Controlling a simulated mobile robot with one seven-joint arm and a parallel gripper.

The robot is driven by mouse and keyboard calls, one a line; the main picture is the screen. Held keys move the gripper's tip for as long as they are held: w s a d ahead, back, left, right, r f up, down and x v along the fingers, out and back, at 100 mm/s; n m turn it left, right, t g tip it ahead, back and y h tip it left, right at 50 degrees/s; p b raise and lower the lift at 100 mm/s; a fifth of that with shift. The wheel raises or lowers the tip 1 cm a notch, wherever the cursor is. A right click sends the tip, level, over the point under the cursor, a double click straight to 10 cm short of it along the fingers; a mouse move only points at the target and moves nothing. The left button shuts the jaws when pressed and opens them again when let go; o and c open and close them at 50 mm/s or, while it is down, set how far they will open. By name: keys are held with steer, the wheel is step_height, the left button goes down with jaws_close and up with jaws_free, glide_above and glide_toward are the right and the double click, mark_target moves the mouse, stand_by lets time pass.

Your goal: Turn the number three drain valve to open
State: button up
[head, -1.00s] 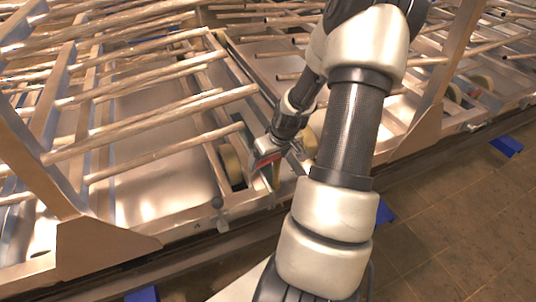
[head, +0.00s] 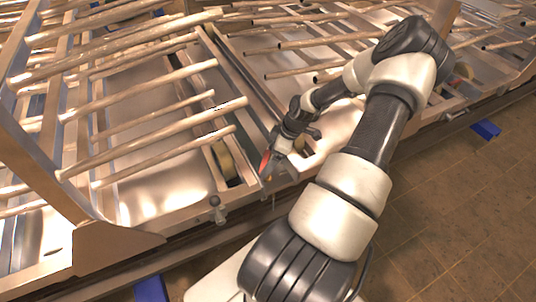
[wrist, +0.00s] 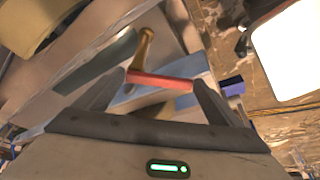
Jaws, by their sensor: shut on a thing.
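In the wrist view a red bar-shaped valve handle (wrist: 160,81) on a brass-coloured stem (wrist: 142,48) lies between the two fingers of my gripper (wrist: 158,84). The fingers meet its two ends, so my gripper is shut on it. In the head view my gripper (head: 269,172) is low at the front rail of the metal frame, with a patch of red (head: 265,161) showing beside it. The valve there is mostly hidden by my gripper. No valve number can be read.
A grey knob-like fitting (head: 217,208) stands on the front rail to the left. Long metal rods (head: 165,158) jut out above the shiny trays. Blue blocks (head: 487,130) sit by the frame's foot. The tiled floor (head: 450,210) at right is clear.

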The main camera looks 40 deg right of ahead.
steer(key=shift+s+d+n, duration=0.1)
steer(key=shift+d+n, duration=0.05)
steer(key=shift+n, duration=0.15)
steer(key=o, duration=1.3)
steer(key=s+d+r, duration=0.1)
steer(key=s+d, duration=0.7)
steer(key=s, duration=0.1)
steer(key=shift+s+p, duration=0.3)
steer(key=shift+p, duration=0.1)
